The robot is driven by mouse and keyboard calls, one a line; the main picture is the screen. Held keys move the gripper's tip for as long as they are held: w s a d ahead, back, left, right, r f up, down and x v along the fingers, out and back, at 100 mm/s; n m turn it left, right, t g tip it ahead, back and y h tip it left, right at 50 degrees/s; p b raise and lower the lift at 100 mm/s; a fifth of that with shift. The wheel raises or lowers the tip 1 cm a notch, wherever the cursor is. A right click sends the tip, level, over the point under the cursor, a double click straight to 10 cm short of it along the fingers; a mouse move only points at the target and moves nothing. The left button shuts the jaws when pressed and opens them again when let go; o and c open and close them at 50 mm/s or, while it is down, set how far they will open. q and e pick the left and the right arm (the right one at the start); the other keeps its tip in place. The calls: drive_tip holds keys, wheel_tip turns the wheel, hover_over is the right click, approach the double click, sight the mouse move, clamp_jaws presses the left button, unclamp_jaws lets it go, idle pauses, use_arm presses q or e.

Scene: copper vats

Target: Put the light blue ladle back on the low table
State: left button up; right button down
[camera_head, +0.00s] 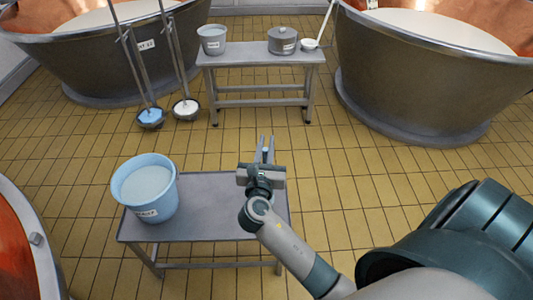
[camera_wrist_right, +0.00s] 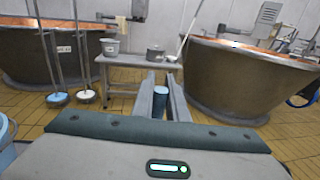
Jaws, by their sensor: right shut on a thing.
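My right gripper (camera_head: 267,148) is above the far right part of the near low table (camera_head: 215,205). Its two fingers point away, toward the far table. It is shut on a small blue-grey piece (camera_wrist_right: 160,102), seen between the fingers in the right wrist view. This looks like part of the light blue ladle; the rest of it is hidden. The near low table has a grey top, bare on its right side. My left gripper is in neither view.
A light blue bucket (camera_head: 146,190) stands on the near table's left side. The far table (camera_head: 260,56) bears a grey bucket (camera_head: 212,40), a lidded pot (camera_head: 282,41) and a white ladle (camera_head: 310,44). Long-handled dippers (camera_head: 150,117) stand left of it. Large copper vats (camera_head: 420,80) flank both sides.

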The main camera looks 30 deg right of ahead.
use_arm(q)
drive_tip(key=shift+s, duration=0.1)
use_arm(e)
wheel_tip(320, 180, down, 3)
drive_tip(key=shift+r, duration=0.1)
drive_tip(key=shift+f, duration=0.6)
use_arm(q)
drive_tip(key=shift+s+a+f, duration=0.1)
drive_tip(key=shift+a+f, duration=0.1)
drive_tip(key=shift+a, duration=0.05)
drive_tip(key=shift+b, duration=0.3)
use_arm(e)
drive_tip(key=shift+f, duration=0.15)
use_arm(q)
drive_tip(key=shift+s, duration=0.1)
use_arm(e)
drive_tip(key=c, duration=1.7)
unclamp_jaws()
drive_tip(key=shift+c, duration=0.2)
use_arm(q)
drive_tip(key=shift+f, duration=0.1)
